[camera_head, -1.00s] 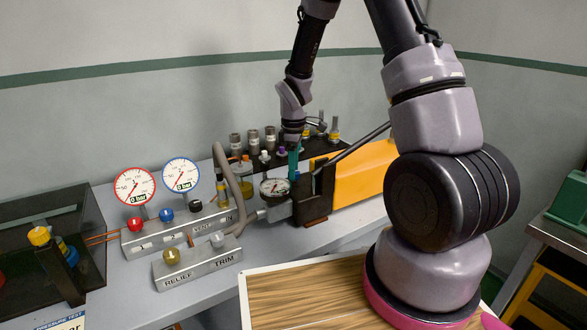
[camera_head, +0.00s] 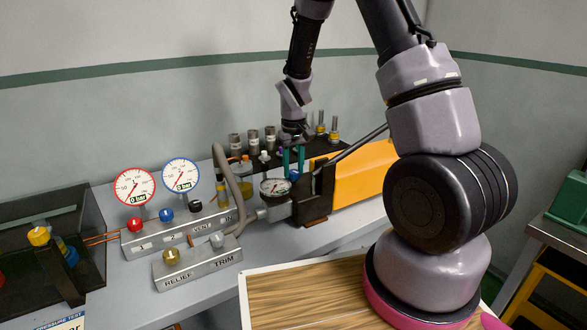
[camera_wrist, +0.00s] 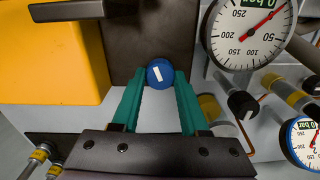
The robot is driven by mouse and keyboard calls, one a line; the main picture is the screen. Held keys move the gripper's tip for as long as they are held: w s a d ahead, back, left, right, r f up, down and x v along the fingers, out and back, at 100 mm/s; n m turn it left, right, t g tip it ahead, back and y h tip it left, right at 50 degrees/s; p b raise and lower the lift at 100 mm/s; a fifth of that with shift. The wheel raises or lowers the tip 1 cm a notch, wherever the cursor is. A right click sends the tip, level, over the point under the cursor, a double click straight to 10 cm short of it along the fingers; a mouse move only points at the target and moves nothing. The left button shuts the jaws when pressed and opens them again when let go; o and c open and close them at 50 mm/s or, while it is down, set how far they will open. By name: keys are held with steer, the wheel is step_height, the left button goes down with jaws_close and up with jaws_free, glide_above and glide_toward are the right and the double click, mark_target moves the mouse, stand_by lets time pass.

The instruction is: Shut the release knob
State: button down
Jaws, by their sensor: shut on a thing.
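A round blue knob (camera_wrist: 159,73) with a white index mark sits between the teal fingertips of my gripper (camera_wrist: 159,82) in the wrist view. The fingers are shut on its sides, and the white mark points nearly along the fingers. No label shows on this knob; I take it to be the release knob. In the head view my gripper (camera_head: 294,160) points down at the pump, just behind the pump gauge (camera_head: 274,188). The knob is a small blue spot there (camera_head: 294,175), partly hidden by the fingers.
The yellow pump body (camera_head: 360,172) and its slanted dark handle (camera_head: 362,138) lie right of my gripper. Several grey fittings stand behind it. A grey hose (camera_head: 232,180) and valve blocks marked RELIEF and TRIM (camera_head: 197,262) are to the left. Both dial gauges there read 0 bar.

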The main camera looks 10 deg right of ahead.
mark_target(294, 171)
steer(key=shift+w+m, duration=0.1)
steer(key=shift+m, duration=1.9)
steer(key=shift+c, duration=2.1)
jaws_free()
steer(key=shift+r, duration=0.1)
step_height(294, 171, up, 11)
